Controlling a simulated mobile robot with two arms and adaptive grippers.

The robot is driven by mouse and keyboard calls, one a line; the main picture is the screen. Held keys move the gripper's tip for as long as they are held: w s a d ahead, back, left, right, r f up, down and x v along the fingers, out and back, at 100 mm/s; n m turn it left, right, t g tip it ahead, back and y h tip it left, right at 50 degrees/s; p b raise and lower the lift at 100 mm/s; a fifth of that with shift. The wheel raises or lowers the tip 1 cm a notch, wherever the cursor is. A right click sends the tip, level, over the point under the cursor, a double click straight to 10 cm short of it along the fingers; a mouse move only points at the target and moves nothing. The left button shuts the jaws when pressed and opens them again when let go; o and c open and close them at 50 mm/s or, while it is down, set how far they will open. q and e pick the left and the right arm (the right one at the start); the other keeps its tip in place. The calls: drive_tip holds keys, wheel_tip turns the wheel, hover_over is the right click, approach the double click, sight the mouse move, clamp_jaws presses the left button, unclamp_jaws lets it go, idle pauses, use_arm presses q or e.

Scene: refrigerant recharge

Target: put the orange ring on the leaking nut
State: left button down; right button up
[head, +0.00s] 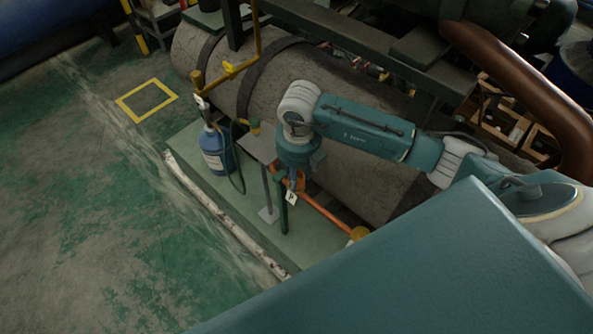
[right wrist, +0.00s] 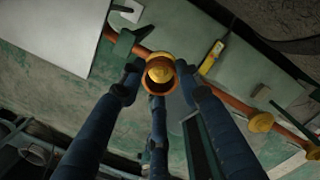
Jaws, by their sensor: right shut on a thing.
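My right gripper (right wrist: 160,85) has its dark fingers closed around the orange ring (right wrist: 157,88), seen from above in the right wrist view. A brass nut (right wrist: 160,69) shows in the ring's opening, in line with the copper pipe (right wrist: 240,108). I cannot tell whether the ring is around the nut or just above it. In the head view my right gripper (head: 293,180) points down at the pipe (head: 325,213), beside a white tag marked A (head: 291,198). The fingers mostly hide the ring there. My left gripper is out of view.
Another brass nut (right wrist: 260,122) is farther along the pipe. A grey plate on a post (head: 258,148) and a blue gas cylinder (head: 216,150) with a hose stand left of the gripper. A large grey tank (head: 340,110) lies behind. The green floor at left is clear.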

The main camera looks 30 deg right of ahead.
drive_tip(key=shift+f, duration=0.45)
drive_tip(key=o, duration=1.3)
drive_tip(key=shift+f, duration=0.1)
drive_tip(key=shift+r+p, duration=2.3)
drive_tip(key=shift+r, duration=1.25)
